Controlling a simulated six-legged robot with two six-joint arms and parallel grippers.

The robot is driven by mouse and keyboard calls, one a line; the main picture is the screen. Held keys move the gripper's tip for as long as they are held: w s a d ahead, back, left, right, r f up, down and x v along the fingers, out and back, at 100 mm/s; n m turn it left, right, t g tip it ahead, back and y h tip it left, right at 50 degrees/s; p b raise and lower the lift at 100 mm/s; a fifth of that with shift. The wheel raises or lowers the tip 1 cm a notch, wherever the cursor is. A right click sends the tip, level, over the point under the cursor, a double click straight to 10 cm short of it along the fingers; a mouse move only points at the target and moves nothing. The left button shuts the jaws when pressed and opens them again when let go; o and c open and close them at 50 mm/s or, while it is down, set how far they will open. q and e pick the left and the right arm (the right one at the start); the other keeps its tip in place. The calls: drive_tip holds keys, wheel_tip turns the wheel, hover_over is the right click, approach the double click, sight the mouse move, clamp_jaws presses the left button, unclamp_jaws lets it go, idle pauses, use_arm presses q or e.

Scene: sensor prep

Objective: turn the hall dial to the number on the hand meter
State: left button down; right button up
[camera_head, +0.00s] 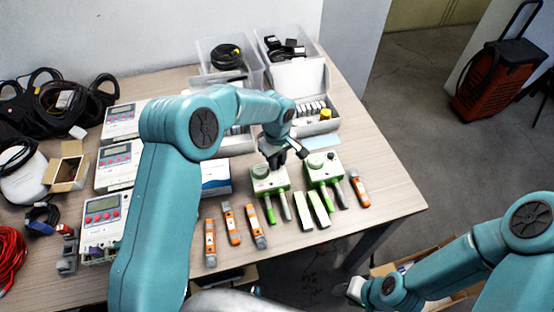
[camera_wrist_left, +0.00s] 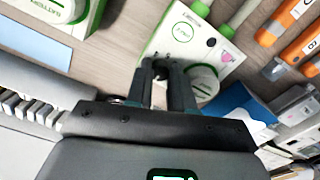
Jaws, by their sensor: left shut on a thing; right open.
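Two white-and-green boxes stand on the table, a left box (camera_head: 270,181) and a right box (camera_head: 324,170); each has a round disc on top and probes in front. My left gripper (camera_head: 276,160) is over the left box. In the left wrist view my left gripper (camera_wrist_left: 166,82) is shut on a small black knob (camera_wrist_left: 160,67), beside the white disc (camera_wrist_left: 204,81). The right box has a similar black knob (camera_head: 331,155). I cannot tell which object is the hand meter, and no dial number is readable. My right gripper (camera_head: 354,290) is open and empty at the bottom right, off the table.
White instruments with grey displays (camera_head: 103,211) line the left side. Orange pen-like tools (camera_head: 231,224) lie in front of the boxes. Clear bins (camera_head: 228,58) and an open case (camera_head: 318,119) stand behind. A carton (camera_head: 452,301) is under my right arm.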

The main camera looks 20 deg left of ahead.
use_arm(q)
drive_tip(key=m+b, duration=0.2)
drive_tip(key=m, duration=0.1)
drive_tip(key=shift+f+m, duration=0.15)
drive_tip(key=shift+m, duration=0.15)
drive_tip(key=shift+m+b, duration=0.65)
drive_tip(key=shift+m, duration=1.65)
drive_tip(key=c, duration=1.2)
unclamp_jaws()
drive_tip(key=shift+c, duration=0.2)
drive_tip(key=shift+r, duration=0.2)
wheel_tip(320, 180, up, 16)
